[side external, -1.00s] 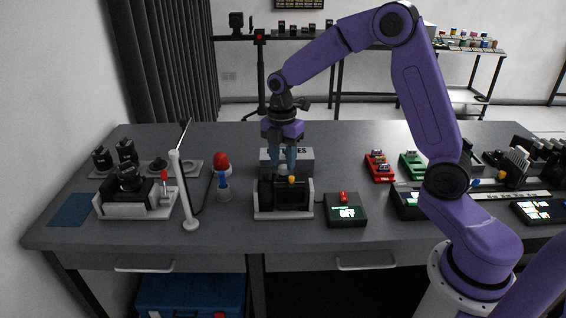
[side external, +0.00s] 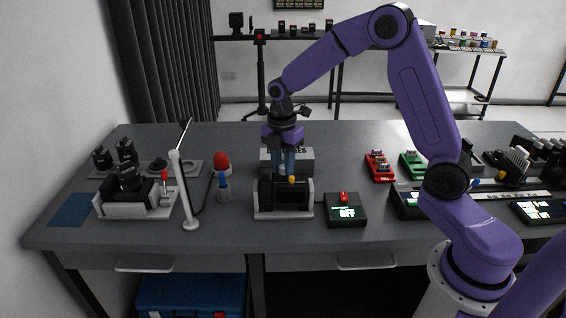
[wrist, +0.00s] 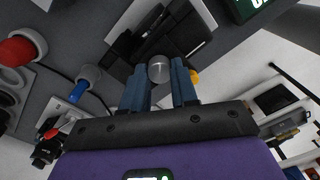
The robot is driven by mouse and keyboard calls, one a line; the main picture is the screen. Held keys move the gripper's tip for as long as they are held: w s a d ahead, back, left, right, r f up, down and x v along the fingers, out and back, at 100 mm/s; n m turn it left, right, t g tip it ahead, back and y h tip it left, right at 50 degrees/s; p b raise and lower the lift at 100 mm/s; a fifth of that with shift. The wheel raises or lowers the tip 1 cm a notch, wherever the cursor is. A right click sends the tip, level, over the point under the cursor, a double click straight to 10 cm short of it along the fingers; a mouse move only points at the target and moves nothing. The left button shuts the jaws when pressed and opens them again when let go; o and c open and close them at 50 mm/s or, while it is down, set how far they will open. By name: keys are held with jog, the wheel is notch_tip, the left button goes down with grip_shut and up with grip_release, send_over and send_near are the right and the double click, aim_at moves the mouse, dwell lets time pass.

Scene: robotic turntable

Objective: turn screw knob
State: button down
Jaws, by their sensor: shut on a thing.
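The screw knob (wrist: 158,70) is a silver, round-faced knob, seen in the wrist view between my two blue fingers. My gripper (side external: 284,172) points down above the black fixture and is shut on the knob. It also shows in the wrist view (wrist: 159,74), with one finger on each side of the knob. The black fixture (side external: 285,196) sits in a light grey frame on the table. In the side view the fingers mostly hide the knob.
A yellow knob (side external: 292,179) sits close beside my fingers. A grey labelled box (side external: 304,158) stands just behind. A black box with a red button (side external: 345,210) is to the right. A white post (side external: 184,200) and a red-topped item (side external: 221,162) stand left.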

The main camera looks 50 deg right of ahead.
jog(key=m, duration=0.4)
jog(key=shift+m, duration=0.3)
jog(key=m, duration=0.3)
jog(key=shift+m, duration=0.3)
jog(key=m, duration=0.3)
jog(key=shift+w+m, duration=0.1)
jog(key=shift+m, duration=0.2)
jog(key=m, duration=0.3)
jog(key=shift+d+m, duration=0.1)
jog(key=shift+m, duration=0.2)
jog(key=m, duration=1.2)
jog(key=shift+m, duration=0.3)
jog(key=shift+d, duration=0.1)
jog(key=c, duration=1.1)
grip_release()
jog(key=shift+c, duration=0.2)
